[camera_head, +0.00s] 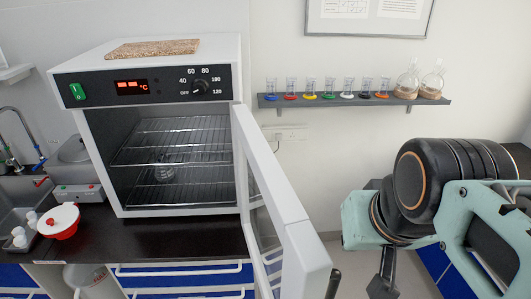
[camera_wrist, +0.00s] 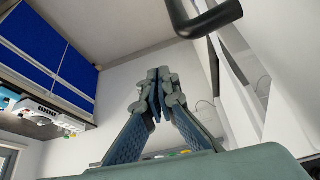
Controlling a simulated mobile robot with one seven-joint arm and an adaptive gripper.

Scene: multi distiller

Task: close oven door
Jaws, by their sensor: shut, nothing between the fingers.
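The white oven (camera_head: 150,120) stands on the dark counter with its door (camera_head: 285,210) swung wide open toward me. The door's dark handle (camera_head: 334,283) shows at the lower edge of the head view, on the door's right side. In the wrist view the black handle (camera_wrist: 205,18) is at the top right, beside the pale door. My gripper (camera_wrist: 157,82) is shut and empty, apart from the handle in that picture. In the head view my arm is right of the door.
A wall shelf (camera_head: 350,101) holds several small glass vessels and flasks. A red and white container (camera_head: 60,220) stands on the counter left of the oven, near the sink. Blue cabinets (camera_wrist: 45,50) show in the wrist view.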

